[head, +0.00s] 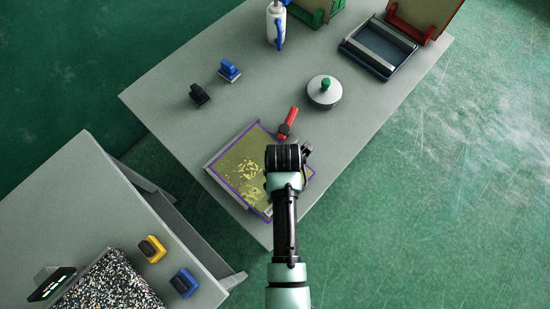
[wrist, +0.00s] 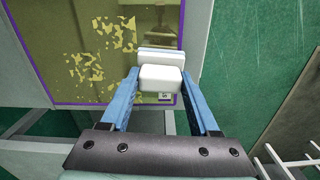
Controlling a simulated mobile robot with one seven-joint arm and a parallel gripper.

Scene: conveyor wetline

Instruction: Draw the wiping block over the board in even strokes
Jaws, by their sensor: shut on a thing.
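My gripper (wrist: 164,91) is shut on a white wiping block (wrist: 160,78), which sits between its two blue fingers in the wrist view. The block is over the lower right part of the board (wrist: 60,30), near the board's purple-edged border. I cannot tell for sure whether it touches the surface. The board (head: 231,171) is olive with a purple outline and lies near the table's front edge in the head view. Pale yellow patches (wrist: 85,65) cover its left and middle part; the strip above the block looks clear of them. In the head view my arm hides the block and the board's right part.
A red-handled tool (head: 288,122) lies at the board's far edge. A round lidded pot (head: 324,92), a black block (head: 199,95), a blue block (head: 229,71) and a white bottle (head: 275,25) stand farther back. A second table (head: 100,205) is at lower left.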

